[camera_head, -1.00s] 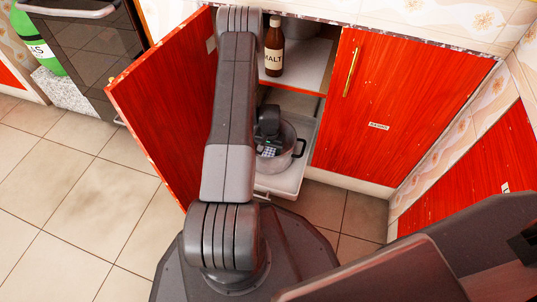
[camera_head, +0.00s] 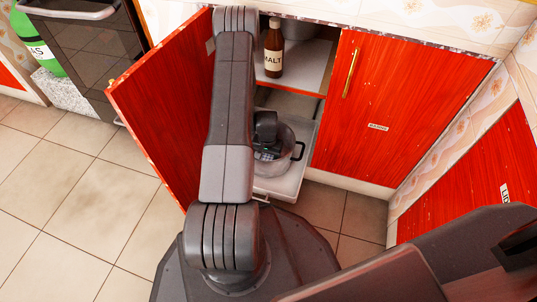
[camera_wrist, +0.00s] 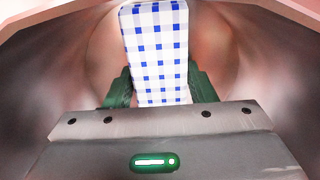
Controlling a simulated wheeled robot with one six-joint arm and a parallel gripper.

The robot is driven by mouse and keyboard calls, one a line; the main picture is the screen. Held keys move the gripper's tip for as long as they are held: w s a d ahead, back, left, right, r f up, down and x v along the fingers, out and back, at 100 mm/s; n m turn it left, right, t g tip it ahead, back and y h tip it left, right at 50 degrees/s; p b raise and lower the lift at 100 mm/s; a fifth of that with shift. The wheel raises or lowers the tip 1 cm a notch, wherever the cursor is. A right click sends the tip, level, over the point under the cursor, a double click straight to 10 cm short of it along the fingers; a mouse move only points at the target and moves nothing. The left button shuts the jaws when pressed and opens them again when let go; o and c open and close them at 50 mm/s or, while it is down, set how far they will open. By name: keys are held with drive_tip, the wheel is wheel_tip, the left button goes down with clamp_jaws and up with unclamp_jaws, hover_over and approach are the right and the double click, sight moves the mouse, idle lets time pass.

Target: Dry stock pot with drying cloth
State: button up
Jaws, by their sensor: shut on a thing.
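The stock pot (camera_head: 284,163) is a grey metal pot with dark handles. It stands upright on a white pull-out shelf (camera_head: 297,186) in the low part of the open cabinet. My gripper (camera_head: 266,152) is down at the pot's mouth, and my arm hides the pot's left side. In the wrist view, my gripper (camera_wrist: 160,100) is shut on the drying cloth (camera_wrist: 157,45), which is white with blue checks. The pot's curved inner wall (camera_wrist: 55,80) surrounds the gripper and cloth. I cannot tell whether the cloth touches the pot.
A brown malt bottle (camera_head: 273,47) stands on the shelf above the pot. The open red cabinet door (camera_head: 160,110) is left of my arm, and a shut red door (camera_head: 400,100) is on the right. Tiled floor (camera_head: 70,200) is clear at the left.

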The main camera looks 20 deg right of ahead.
drive_tip(key=shift+w+d+f, duration=0.1)
drive_tip(key=shift+w+d, duration=0.55)
drive_tip(key=shift+w, duration=0.25)
drive_tip(key=shift+w+d, duration=0.65)
drive_tip(key=shift+w, duration=0.2)
drive_tip(key=shift+s+a, duration=0.65)
drive_tip(key=shift+s, duration=0.25)
drive_tip(key=shift+s+a, duration=0.65)
drive_tip(key=shift+s, duration=0.25)
drive_tip(key=shift+w+d, duration=0.65)
drive_tip(key=shift+w, duration=0.25)
drive_tip(key=shift+w+d, duration=0.65)
drive_tip(key=shift+w, duration=0.25)
drive_tip(key=shift+r+p, duration=1.45)
drive_tip(key=shift+r, duration=1.6)
drive_tip(key=shift+r+p, duration=0.75)
drive_tip(key=shift+r, duration=0.75)
